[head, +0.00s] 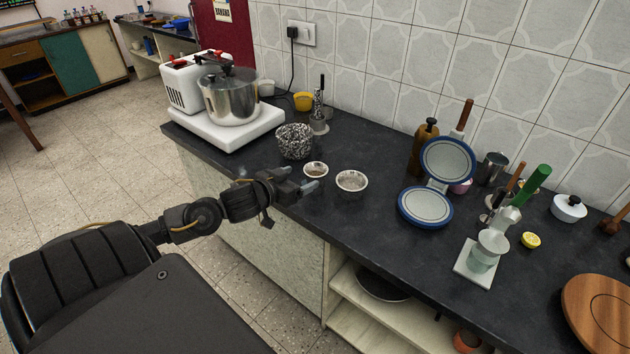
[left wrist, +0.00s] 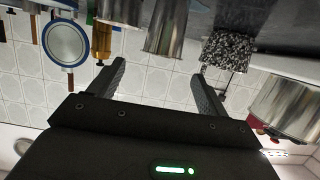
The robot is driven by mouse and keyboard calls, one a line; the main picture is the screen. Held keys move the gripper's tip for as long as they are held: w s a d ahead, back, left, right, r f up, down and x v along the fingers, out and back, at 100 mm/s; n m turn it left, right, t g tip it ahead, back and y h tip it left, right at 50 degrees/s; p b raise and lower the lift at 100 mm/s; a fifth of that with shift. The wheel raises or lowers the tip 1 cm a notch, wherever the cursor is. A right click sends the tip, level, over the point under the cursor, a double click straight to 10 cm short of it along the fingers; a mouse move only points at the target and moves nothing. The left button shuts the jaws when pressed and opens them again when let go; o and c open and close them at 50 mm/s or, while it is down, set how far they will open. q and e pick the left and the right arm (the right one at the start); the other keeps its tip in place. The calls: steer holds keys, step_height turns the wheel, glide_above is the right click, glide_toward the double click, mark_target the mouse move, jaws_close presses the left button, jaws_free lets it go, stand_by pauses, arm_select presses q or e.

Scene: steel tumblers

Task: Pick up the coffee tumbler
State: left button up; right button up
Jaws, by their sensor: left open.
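Two steel tumblers stand on the dark counter in the head view. The left one (head: 316,170) looks brownish inside, like coffee; the right one (head: 351,181) looks paler inside. In the left wrist view, which is upside down, the brownish one appears to be the steel cylinder (left wrist: 163,25) between the finger directions, with the other (left wrist: 122,10) beside it. My left gripper (head: 298,180) is open and empty at the counter's front edge, just short of the brownish tumbler; its fingers also show in the left wrist view (left wrist: 158,72). My right gripper is not in view.
A speckled black-and-white pot (head: 295,141) stands close behind and left of the tumblers. A white appliance with a large steel pot (head: 230,100) is further left. An open blue-rimmed waffle maker (head: 428,207) is to the right.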

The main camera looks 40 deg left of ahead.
mark_target(322, 166)
arm_select(q)
steer(key=x, duration=0.5)
steer(key=shift+w+a, duration=0.1)
steer(key=shift+w, duration=0.05)
steer(key=shift+w+f, duration=0.1)
steer(key=shift+w, duration=0.1)
steer(key=shift+p+x, duration=0.35)
steer(key=shift+x, duration=2.25)
steer(key=shift+a, duration=0.15)
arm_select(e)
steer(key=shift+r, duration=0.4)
arm_select(q)
steer(key=shift+s, duration=0.1)
steer(key=c, duration=1.2)
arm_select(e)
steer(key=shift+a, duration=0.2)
